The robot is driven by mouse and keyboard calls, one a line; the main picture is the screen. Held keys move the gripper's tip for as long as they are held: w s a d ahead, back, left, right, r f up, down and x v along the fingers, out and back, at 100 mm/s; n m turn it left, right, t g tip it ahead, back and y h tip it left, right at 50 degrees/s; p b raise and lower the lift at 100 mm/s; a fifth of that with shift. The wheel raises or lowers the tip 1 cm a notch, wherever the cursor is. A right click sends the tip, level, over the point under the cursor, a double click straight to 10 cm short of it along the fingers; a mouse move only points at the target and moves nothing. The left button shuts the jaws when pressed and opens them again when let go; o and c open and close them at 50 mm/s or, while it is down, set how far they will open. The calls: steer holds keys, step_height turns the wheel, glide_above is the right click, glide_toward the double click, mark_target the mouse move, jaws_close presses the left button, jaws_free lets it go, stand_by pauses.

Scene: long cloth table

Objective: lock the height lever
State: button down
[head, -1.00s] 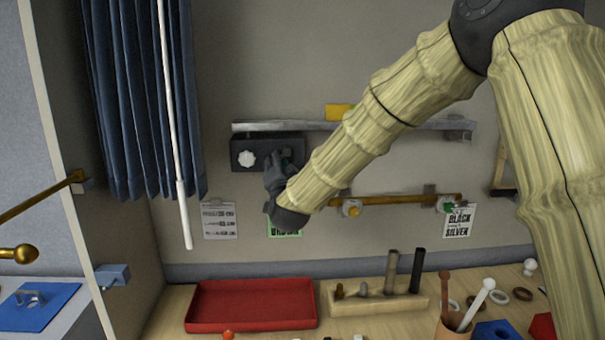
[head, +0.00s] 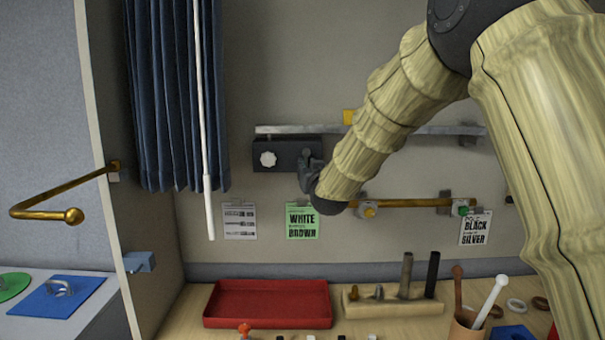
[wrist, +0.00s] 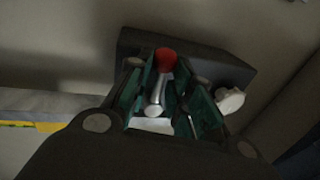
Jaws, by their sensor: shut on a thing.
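The height lever (wrist: 154,97) has a silver shaft and a red knob, seen in the wrist view. It is mounted on a dark box (head: 287,149) on the back wall, which also shows in the wrist view (wrist: 222,66). My gripper (head: 308,166) is at the right part of the box, and its green-lined fingers (wrist: 164,84) are around the lever, shut on it. In the head view my gripper hides the lever. A white scalloped knob (head: 268,159) is on the left of the box front, clear of my fingers.
A grey rail (head: 450,129) runs behind my arm, with a brass rod (head: 408,203) below. A white wand (head: 207,205) and blue curtain (head: 160,95) hang left of the box. A red tray (head: 268,304) and wooden block (head: 393,307) stand on the table below.

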steer(key=shift+a+f+n, duration=0.1)
steer(key=shift+f+n, duration=0.05)
steer(key=shift+n, duration=0.25)
steer(key=c, duration=1.5)
jaws_free()
steer(key=shift+s, duration=0.1)
steer(key=s, duration=0.4)
steer(key=s+d, duration=0.1)
steer(key=s, duration=0.6)
steer(key=shift+s+d, duration=0.4)
